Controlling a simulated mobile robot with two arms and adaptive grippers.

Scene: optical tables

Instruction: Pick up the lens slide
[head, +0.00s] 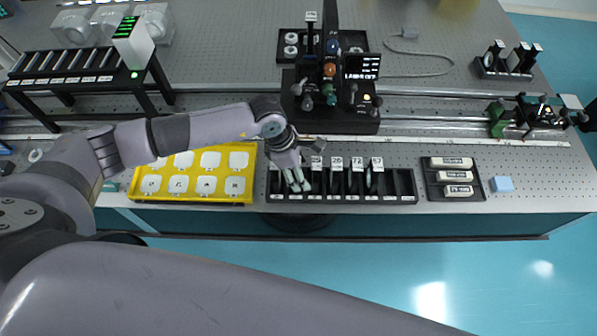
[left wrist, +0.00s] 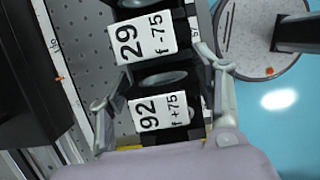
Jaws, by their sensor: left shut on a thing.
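The black slide rack (head: 405,187) lies near the front edge of the table. My left gripper (head: 298,185) reaches down at the rack's left end. In the left wrist view, its fingers (left wrist: 165,62) are shut on a lens slide labelled "92 f+75" (left wrist: 155,108), one finger on each side. My right gripper is not in view.
A yellow tray (head: 247,190) of white square pieces lies left of the rack. A black optical device with a display (head: 361,67) stands behind the rack. Floor is clear in front.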

